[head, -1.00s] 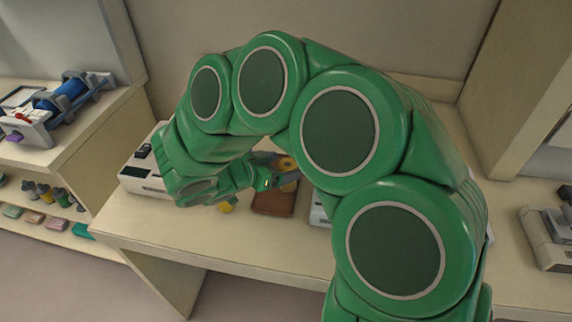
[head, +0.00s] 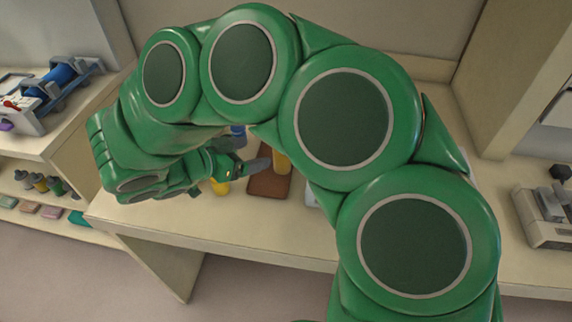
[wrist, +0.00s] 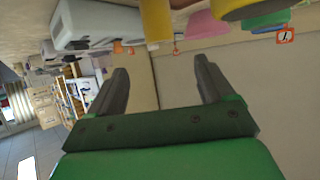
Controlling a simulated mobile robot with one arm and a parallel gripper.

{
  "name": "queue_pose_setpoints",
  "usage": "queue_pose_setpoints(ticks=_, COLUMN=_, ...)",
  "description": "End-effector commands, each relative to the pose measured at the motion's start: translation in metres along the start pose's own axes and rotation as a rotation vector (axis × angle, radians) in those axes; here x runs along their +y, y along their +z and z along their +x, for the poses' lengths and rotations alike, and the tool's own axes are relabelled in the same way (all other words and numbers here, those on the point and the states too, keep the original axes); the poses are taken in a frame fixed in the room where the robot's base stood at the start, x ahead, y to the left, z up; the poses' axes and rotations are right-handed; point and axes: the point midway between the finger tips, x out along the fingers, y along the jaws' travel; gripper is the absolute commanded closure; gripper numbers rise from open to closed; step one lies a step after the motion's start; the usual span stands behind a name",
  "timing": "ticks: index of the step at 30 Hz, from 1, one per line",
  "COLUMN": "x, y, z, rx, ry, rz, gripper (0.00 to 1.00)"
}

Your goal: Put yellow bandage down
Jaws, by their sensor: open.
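A yellow roll (head: 282,162), which looks like the yellow bandage, sits on a brown tray (head: 268,185) on the bench; my arm hides part of it. My gripper (head: 252,167) is just left of the roll, apart from it. In the wrist view my gripper (wrist: 163,85) is open, its two fingers spread with nothing between them. Beyond the fingers, a yellow cylinder (wrist: 155,20) and a larger yellow thing (wrist: 240,8) show at the top edge; I cannot tell which is the bandage.
Another yellow item (head: 220,187) stands on the bench (head: 250,235) left of the tray. A pink thing (wrist: 205,25) and a white box (wrist: 95,22) show in the wrist view. A grey device (head: 545,215) stands at the right. The bench front is clear.

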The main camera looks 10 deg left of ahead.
Motion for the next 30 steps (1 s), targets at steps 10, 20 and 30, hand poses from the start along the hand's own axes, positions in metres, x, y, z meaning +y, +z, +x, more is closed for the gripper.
queue_pose_setpoints(ticks=10, x=-0.009, y=-0.006, z=0.003, rx=-0.020, ry=-0.036, rz=0.029, gripper=0.18)
queue_pose_setpoints(ticks=20, x=-0.087, y=-0.069, z=0.017, rx=-0.186, ry=-0.391, rz=0.240, gripper=0.18)
queue_pose_setpoints(ticks=30, x=-0.124, y=-0.148, z=-0.005, rx=-0.316, ry=-0.790, rz=0.300, gripper=0.18)
